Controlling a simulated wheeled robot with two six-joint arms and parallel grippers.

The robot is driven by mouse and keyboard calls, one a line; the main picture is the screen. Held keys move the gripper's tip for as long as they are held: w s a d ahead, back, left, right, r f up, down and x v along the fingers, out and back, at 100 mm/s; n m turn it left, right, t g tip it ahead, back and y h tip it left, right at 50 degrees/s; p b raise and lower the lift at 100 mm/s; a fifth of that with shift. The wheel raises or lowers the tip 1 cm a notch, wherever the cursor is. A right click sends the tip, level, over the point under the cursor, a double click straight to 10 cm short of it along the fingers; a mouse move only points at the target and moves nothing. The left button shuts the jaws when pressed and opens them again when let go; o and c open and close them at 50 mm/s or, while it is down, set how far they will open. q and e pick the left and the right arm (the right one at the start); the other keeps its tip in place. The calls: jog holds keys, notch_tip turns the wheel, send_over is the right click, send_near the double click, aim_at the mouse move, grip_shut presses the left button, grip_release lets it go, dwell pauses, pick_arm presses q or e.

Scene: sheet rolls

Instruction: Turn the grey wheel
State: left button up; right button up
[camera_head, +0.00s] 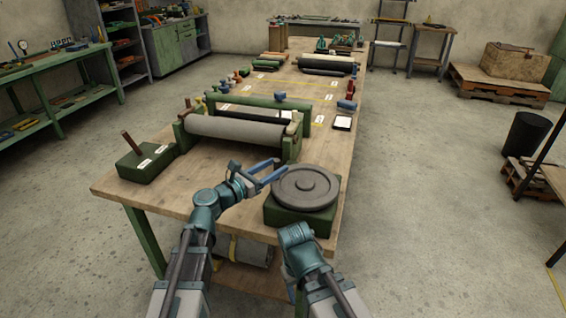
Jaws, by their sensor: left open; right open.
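The grey wheel (305,187) is a flat disc with a raised rim and a small hub. It lies level on a dark green block (297,218) at the near right corner of the wooden table. My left gripper (278,167) is open and empty, with two bluish fingers pointing right. It is just left of the wheel's far left edge in the picture; I cannot tell whether a finger touches it. My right arm (297,236) comes up in front of the block, below the wheel. Its gripper fingers do not show.
A green-framed roller (235,130) stands across the table (215,172) behind my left gripper. A green block with a brown handle (148,162) stands at the left edge. Small coloured items line the table's left side farther back. Bare table lies left of the wheel.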

pick_arm(q)
jog(key=v, duration=0.9)
dwell(0.8)
